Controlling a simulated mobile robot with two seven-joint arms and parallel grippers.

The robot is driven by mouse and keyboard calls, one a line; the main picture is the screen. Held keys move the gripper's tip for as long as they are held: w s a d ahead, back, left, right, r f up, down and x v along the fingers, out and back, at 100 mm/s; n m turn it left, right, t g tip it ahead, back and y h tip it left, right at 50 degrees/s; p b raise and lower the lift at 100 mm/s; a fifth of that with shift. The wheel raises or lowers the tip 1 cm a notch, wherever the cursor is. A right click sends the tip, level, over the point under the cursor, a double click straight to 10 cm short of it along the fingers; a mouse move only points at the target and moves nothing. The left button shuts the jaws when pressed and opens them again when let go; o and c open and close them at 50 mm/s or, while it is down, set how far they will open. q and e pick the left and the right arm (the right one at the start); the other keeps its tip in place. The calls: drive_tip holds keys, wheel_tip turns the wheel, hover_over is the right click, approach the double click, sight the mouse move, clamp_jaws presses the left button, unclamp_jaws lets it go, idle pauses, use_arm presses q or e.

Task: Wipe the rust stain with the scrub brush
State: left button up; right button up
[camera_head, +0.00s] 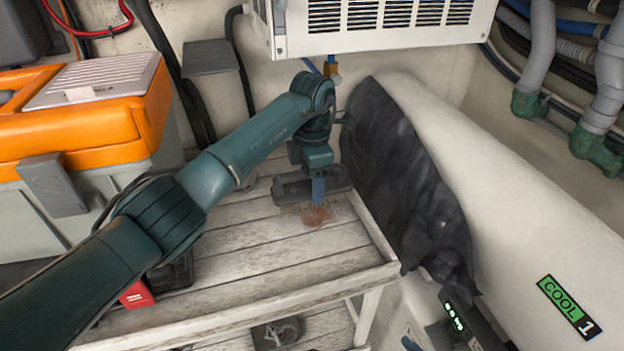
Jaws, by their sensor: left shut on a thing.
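The scrub brush (293,187) has a dark grey body with pale brown bristles below it. My left gripper (318,188) reaches down from above and is shut on the brush, with a blue finger showing against its side. The rust stain (320,218) is a reddish-brown patch on the grey slatted wooden top (255,255). The brush is over the stain's far edge, and the near part of the stain shows. I cannot tell whether the bristles touch the wood. My right gripper is not in view.
An orange and grey toolbox (75,130) stands at the left. A red item (137,295) lies by my left arm. A white vented unit (385,25) hangs above. Dark cloth (395,165) and a big white cylinder (490,170) border the right. The top has a raised rim.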

use_arm(q)
drive_tip(key=shift+f+b, duration=0.6)
drive_tip(key=shift+f, duration=0.2)
